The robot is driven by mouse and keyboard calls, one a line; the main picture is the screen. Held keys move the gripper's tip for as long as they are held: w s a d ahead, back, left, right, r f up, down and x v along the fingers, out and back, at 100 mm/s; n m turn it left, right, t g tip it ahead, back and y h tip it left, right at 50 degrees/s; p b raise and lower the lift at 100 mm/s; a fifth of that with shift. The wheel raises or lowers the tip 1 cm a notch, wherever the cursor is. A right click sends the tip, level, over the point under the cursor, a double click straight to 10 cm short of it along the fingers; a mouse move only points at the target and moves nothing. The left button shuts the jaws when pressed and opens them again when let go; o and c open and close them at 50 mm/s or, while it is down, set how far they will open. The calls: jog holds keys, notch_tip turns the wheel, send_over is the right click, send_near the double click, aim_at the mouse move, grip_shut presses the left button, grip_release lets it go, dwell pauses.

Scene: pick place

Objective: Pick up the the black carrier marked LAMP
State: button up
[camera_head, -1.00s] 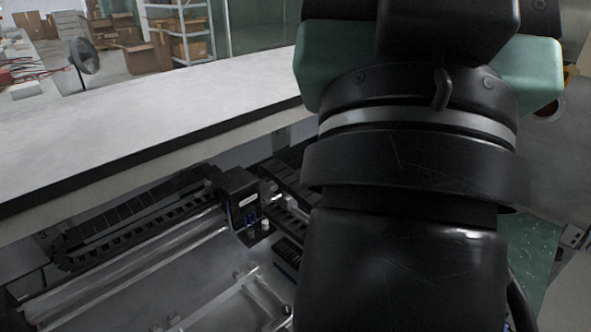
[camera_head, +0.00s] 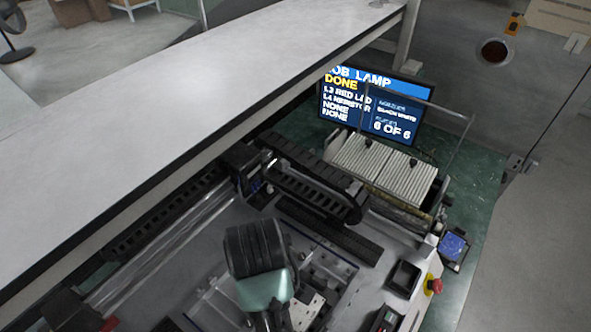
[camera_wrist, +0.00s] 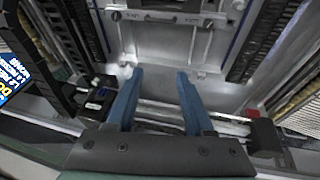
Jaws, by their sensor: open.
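My gripper (camera_wrist: 160,75) is open in the wrist view, its two blue fingers apart with nothing between them. Beyond the fingertips is the grey metal bed of a machine (camera_wrist: 165,50), with rails and small fittings. I cannot make out a black carrier with a LAMP label in either view. In the head view, my black and teal wrist covers part of the machine bed, and the fingers cannot be made out there. A monitor (camera_head: 370,107) in the head view reads LAMP, DONE and 6 OF 6.
A long white-topped ledge (camera_head: 190,100) runs along the machine's left side. A black cable chain (camera_head: 310,185) crosses the machine. Pale ribbed blocks (camera_head: 385,165) stand below the monitor. A red button (camera_head: 436,286) and a small blue-screened device (camera_head: 453,246) are at the right edge.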

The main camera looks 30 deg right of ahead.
jog(key=s+f+g, duration=0.1)
jog(key=s+f, duration=0.1)
jog(key=f, duration=0.1)
jog(key=s+f+g, duration=0.1)
jog(key=s+f, duration=0.2)
jog(key=f, duration=0.1)
jog(key=s+f+g+y, duration=0.1)
jog(key=s+f, duration=0.2)
jog(key=f, duration=0.1)
jog(key=shift+a+n+g, duration=0.15)
jog(key=shift+n+g, duration=0.15)
jog(key=shift+g, duration=0.1)
jog(key=shift+s+f+p, duration=0.1)
jog(key=shift+f+p, duration=0.75)
jog(key=shift+f, duration=1.95)
grip_shut()
